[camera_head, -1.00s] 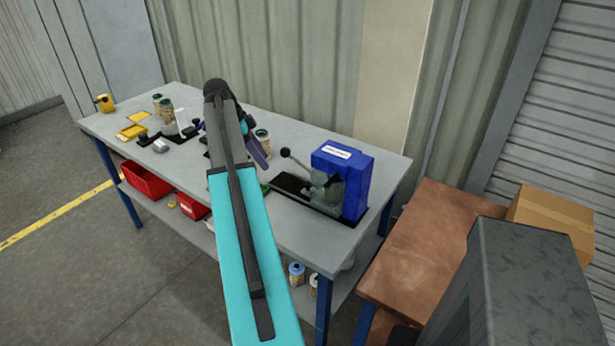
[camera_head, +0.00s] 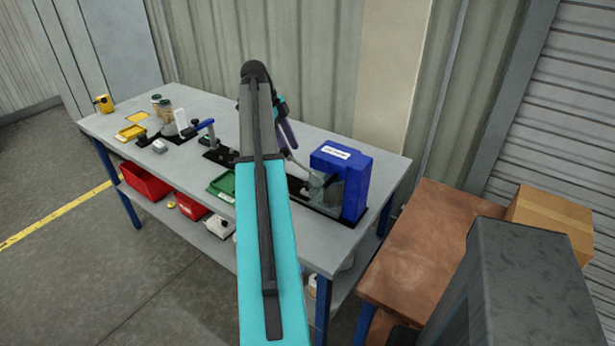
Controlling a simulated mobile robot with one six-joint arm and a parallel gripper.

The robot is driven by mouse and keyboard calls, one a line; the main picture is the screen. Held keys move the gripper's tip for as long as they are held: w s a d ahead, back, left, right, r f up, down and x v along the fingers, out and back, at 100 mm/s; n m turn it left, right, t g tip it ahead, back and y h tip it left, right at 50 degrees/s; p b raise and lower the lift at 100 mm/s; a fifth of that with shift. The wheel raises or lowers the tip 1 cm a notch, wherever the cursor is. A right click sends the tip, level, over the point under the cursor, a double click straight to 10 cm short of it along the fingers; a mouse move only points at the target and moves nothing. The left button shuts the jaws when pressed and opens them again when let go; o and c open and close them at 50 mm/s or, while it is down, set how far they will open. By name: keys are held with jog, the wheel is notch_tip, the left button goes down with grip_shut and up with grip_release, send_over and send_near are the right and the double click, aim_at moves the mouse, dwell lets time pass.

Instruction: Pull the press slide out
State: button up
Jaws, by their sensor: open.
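The press is a blue block (camera_head: 345,170) with a white label, at the right end of the workbench. A grey-green part (camera_head: 322,190) sits at its front left, on a black base strip (camera_head: 325,208). I cannot tell which part is the slide. A thin grey lever (camera_head: 299,164) slants up to the left from the press. My gripper (camera_head: 291,144), with purple fingers, is open and hangs at the lever's upper end, left of the blue block. The lever's knob is not clear, and I cannot tell whether the fingers touch it. My arm hides part of the base.
The grey workbench (camera_head: 225,105) also holds a green tray (camera_head: 222,186), a clamp-like tool with a blue handle (camera_head: 204,125), jars (camera_head: 165,110) and yellow trays (camera_head: 131,131). Red bins (camera_head: 147,183) stand on the lower shelf. A brown table (camera_head: 430,240) with a cardboard box (camera_head: 552,215) stands at right.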

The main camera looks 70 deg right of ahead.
aim_at(306, 183)
jog(key=shift+p+x, duration=1.55)
jog(key=shift+x, duration=5.1)
jog(key=shift+c, duration=0.3)
grip_shut()
